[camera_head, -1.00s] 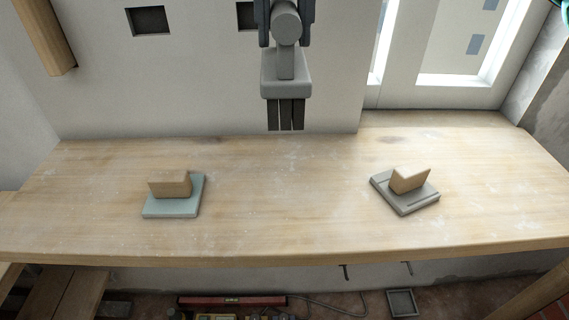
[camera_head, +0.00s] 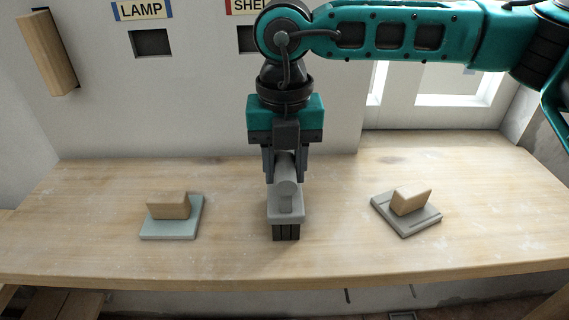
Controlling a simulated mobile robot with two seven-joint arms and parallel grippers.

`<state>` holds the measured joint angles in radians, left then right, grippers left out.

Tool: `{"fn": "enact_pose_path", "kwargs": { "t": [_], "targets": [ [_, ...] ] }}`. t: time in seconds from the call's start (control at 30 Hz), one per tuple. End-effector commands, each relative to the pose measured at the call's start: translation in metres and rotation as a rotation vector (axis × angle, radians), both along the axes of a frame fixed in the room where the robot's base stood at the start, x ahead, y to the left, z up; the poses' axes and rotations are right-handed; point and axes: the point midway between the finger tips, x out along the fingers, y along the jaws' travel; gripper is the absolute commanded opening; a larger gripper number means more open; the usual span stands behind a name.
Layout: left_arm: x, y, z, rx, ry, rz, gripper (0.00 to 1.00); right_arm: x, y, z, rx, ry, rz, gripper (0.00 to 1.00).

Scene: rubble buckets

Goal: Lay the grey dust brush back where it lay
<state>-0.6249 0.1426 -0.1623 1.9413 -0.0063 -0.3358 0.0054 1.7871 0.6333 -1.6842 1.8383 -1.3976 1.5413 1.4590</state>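The grey dust brush (camera_head: 286,206) is upright in the middle of the head view, with its dark bristles pointing down over the workbench (camera_head: 345,225). My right gripper (camera_head: 285,172), on the teal arm coming in from the right, is shut on the brush's round handle from above. The bristle ends are at or just above the bench top; I cannot tell whether they touch. My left gripper is not in view.
A pale blue-green float with a wooden handle (camera_head: 172,216) lies left of the brush. A grey float with a wooden handle (camera_head: 407,212) lies to the right. The bench between them is clear. Wall recesses (camera_head: 152,42) and a wooden post (camera_head: 47,52) are behind.

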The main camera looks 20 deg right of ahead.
Motion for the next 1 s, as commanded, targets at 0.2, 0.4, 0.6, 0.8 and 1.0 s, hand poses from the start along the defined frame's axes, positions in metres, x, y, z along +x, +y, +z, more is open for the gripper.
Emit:
{"fn": "enact_pose_path", "kwargs": {
  "t": [0.2,0.4,0.6,0.8,1.0],
  "targets": [
    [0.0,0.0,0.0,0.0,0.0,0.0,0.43,0.0,0.0,0.0,0.001,-0.002,0.0,0.0],
    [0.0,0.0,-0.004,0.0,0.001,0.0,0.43,0.0,0.0,-0.003,0.0,-0.002,-0.001,0.4],
    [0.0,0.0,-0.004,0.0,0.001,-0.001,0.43,0.0,0.0,-0.003,0.0,-0.002,-0.001,0.59],
    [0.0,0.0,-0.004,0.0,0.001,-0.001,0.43,0.0,0.0,-0.003,0.0,-0.002,-0.001,0.62],
    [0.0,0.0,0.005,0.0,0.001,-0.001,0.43,0.0,0.0,0.0,-0.001,-0.002,0.0,0.62]
  ]
}}
